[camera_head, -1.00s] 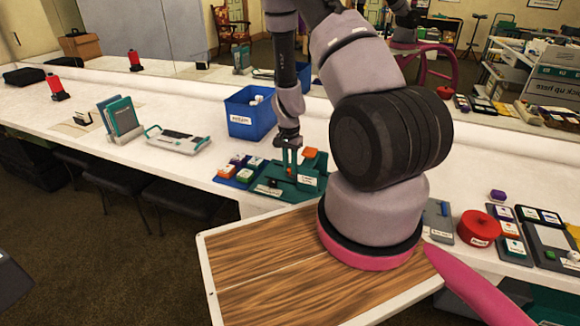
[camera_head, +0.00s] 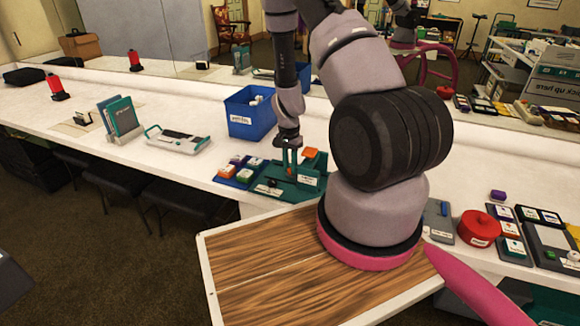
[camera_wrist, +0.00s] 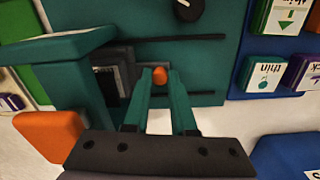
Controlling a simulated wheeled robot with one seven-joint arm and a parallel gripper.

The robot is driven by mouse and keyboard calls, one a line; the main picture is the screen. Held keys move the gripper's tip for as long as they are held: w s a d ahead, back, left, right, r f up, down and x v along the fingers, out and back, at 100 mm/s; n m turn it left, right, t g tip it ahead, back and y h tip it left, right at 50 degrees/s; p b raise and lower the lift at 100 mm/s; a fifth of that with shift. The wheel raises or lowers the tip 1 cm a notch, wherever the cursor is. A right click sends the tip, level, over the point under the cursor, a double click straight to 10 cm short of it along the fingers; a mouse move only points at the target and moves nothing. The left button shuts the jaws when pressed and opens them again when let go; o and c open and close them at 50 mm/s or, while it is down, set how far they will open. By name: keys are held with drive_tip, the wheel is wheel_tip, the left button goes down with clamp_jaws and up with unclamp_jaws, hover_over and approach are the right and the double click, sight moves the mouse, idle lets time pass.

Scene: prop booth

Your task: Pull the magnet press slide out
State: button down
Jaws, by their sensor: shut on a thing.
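The magnet press (camera_head: 310,181) is a teal device with a flat base, an upright part and an orange piece on top, near the table's front edge. In the wrist view its teal base (camera_wrist: 205,22) has dark grooves and a black knob. A dark block (camera_wrist: 117,68), which may be part of the slide, sits beside my fingers. My gripper (camera_wrist: 160,78) has its teal fingers on either side of a small orange knob (camera_wrist: 160,75) and is shut on it. In the head view my gripper (camera_head: 289,168) reaches down into the press; its fingertips are hard to make out.
A blue tray (camera_head: 228,182) of small labelled blocks stands close to the left of the press. A blue bin (camera_head: 250,117) is behind it. A teal-and-white device (camera_head: 178,140) lies further left. A red round container (camera_head: 478,228) and several blocks are at right.

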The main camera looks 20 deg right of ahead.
drive_tip(key=w+a, duration=0.6)
drive_tip(key=shift+w+a+r, duration=0.1)
drive_tip(key=shift+w+a, duration=0.2)
drive_tip(key=shift+w, duration=0.1)
drive_tip(key=c, duration=0.7)
unclamp_jaws()
drive_tip(key=shift+a, duration=0.1)
wheel_tip(320, 180, up, 11)
drive_tip(key=shift+f, duration=0.15)
